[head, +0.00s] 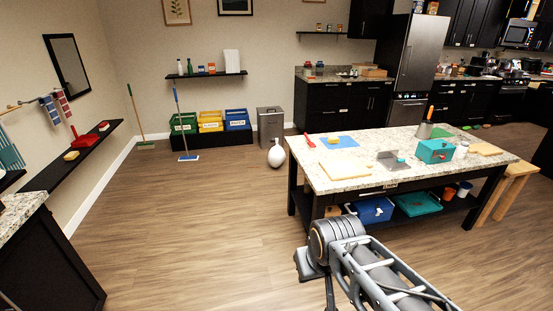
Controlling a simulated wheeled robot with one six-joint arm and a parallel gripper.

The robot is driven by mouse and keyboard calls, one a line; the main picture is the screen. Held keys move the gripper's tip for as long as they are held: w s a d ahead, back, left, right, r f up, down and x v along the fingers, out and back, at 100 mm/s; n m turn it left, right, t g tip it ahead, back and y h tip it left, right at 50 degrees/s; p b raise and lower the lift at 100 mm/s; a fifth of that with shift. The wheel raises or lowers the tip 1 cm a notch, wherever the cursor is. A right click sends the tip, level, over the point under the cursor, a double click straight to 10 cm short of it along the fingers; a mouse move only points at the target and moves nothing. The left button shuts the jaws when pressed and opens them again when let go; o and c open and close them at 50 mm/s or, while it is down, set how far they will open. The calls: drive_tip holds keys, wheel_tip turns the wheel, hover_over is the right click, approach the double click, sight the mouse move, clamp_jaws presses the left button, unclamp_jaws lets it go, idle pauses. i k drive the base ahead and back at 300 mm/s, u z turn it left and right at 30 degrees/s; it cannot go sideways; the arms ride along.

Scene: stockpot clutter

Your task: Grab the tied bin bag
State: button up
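The tied bin bag (276,156) is a small white, rounded bag with a narrow tied neck. It stands on the wood floor in the head view, in front of the grey bin and left of the island's far end. My arm shows at the bottom, right of centre, well short of the bag. I cannot make out the fingers of my gripper. Nothing visible is touching the bag.
A grey bin (270,127) stands behind the bag, beside blue, yellow and green crates (210,122). The granite-topped island (420,184) is on the right. Open floor (190,210) lies left of it.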

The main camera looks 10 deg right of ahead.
sight(276, 156)
drive_tip(key=u, duration=0.05)
drive_tip(key=i, duration=8.85)
drive_tip(key=z, duration=3.4)
